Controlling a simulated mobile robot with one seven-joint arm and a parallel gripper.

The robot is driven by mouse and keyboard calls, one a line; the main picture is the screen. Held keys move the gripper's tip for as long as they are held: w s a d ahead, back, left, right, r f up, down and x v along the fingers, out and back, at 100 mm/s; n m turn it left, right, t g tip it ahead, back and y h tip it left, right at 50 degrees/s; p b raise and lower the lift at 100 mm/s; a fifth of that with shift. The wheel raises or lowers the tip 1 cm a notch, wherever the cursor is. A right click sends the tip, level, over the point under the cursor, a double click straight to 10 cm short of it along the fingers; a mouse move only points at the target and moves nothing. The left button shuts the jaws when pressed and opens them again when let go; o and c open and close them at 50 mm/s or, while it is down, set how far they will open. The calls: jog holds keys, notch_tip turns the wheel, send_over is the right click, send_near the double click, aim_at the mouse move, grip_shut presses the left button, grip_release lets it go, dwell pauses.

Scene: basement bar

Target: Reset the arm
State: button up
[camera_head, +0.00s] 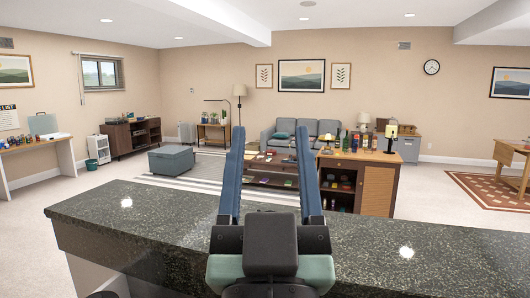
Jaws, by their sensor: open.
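My gripper (269,135) is in the lower middle of the head view, pointing away from me. Its two long blue fingers stand apart, with a dark and grey-green body at their base. It is open. Nothing is held between the fingers; the room shows through the gap. The gripper appears in front of and over the dark speckled counter (130,215). Its height above the counter cannot be told.
The counter spans the foreground and looks bare. Beyond it, a wooden cabinet (378,190) holds several bottles and a yellow item. A grey sofa (283,135), an ottoman (172,160) and a side table (37,145) stand farther back. Open carpet lies at left.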

jog(key=s+r+t, duration=0.2)
jog(key=s+r, duration=0.4)
jog(key=r, duration=0.2)
jog(key=shift+a, duration=0.25)
